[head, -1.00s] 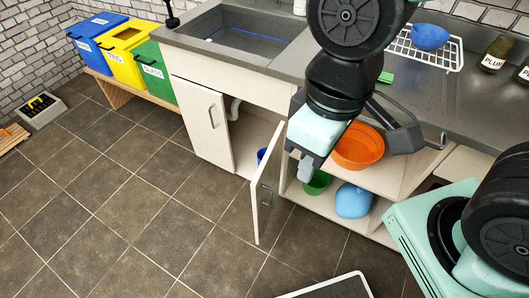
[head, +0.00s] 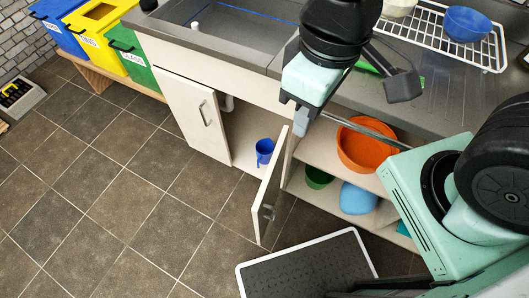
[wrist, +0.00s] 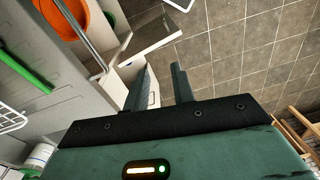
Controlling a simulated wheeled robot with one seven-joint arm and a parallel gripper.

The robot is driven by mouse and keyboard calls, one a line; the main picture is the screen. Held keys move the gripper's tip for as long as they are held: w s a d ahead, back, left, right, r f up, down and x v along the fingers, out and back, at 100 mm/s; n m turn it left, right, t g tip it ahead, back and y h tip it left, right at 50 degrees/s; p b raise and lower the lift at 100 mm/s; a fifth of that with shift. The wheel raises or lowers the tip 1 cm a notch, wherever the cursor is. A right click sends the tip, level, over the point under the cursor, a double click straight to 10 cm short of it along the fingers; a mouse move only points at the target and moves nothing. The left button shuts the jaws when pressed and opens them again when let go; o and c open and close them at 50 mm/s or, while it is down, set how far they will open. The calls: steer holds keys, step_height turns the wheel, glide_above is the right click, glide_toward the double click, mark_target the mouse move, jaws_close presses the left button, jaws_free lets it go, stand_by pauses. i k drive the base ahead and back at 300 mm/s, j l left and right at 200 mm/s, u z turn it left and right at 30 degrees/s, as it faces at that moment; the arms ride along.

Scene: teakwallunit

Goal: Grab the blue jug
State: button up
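The blue jug (head: 264,151) stands on the floor of the open cabinet under the sink, behind the hinged door (head: 268,200). Only part of it shows between the cabinet wall and the door edge. My gripper (head: 301,126) hangs in front of the counter, above and to the right of the jug, and apart from it. In the wrist view my gripper (wrist: 162,82) has its two fingers apart with nothing between them. I cannot make out the jug in the wrist view.
An orange bowl (head: 362,148), a green bowl (head: 318,178) and a light blue rounded item (head: 358,198) sit on shelves right of the door. A blue bowl (head: 467,22) is in the dish rack.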

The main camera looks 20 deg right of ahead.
mark_target(264, 148)
steer(key=j+u, duration=0.1)
steer(key=j, duration=0.95)
steer(key=i+j, duration=0.15)
steer(key=j, duration=0.9)
steer(key=u, duration=0.05)
